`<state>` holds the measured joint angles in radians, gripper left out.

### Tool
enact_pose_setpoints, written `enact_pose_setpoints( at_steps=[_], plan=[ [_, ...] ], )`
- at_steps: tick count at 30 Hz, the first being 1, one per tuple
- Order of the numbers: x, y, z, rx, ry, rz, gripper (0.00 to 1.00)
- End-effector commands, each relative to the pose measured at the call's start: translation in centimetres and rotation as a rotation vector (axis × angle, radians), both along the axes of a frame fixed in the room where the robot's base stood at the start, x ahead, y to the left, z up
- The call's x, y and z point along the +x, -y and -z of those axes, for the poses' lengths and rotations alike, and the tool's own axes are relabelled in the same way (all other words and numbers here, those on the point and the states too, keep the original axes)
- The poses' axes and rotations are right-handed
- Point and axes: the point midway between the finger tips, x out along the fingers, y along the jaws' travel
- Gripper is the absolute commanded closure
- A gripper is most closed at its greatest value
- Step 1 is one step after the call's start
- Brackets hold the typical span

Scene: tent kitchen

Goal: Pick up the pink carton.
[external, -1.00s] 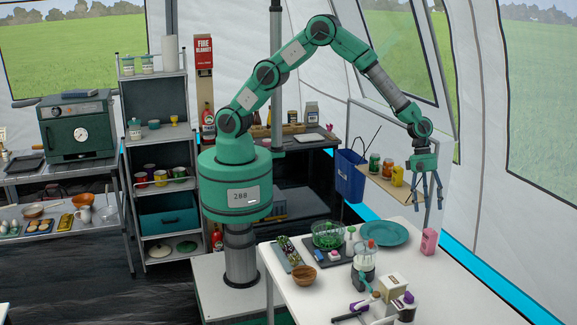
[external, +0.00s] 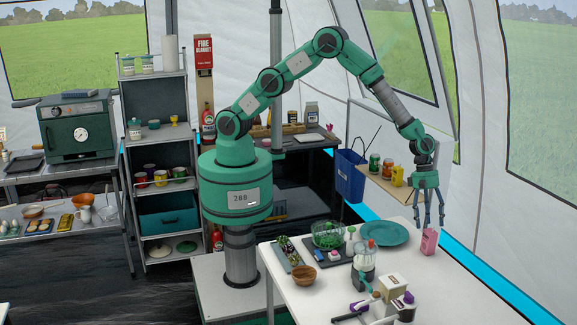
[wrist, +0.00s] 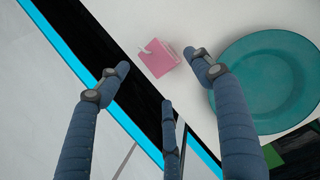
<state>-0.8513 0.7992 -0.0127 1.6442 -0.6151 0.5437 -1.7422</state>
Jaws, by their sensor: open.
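The pink carton (external: 429,242) stands upright near the right edge of the white table. In the wrist view the carton (wrist: 158,58) shows from above, ahead of the fingertips and between the two side fingers. My gripper (external: 431,222) is open and empty, pointing down just above the carton. In the wrist view my gripper (wrist: 160,75) shows its fingers spread apart, with a third finger at the bottom middle. I cannot tell from these views whether a fingertip touches the carton.
A teal plate (external: 384,233) lies left of the carton; it is close to the right-hand finger in the wrist view (wrist: 268,122). A blender (external: 365,268), a green basket (external: 328,236) and a wooden bowl (external: 303,274) stand further left. The table edge is close beside the carton.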

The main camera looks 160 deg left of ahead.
Motion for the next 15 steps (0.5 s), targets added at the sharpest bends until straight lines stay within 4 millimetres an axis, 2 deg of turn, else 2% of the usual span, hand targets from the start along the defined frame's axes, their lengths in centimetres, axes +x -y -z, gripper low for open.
enact_pose_setpoints(
  at_steps=[3, 6, 15],
  plan=[
    [0.7, 0.0, 1.4, 0.001, 0.001, 0.000, 0.34],
    [0.9, 0.0, 2.0, 0.001, 0.001, 0.000, 0.34],
    [1.1, 0.0, 2.4, 0.001, 0.001, 0.000, 0.34]
  ],
)
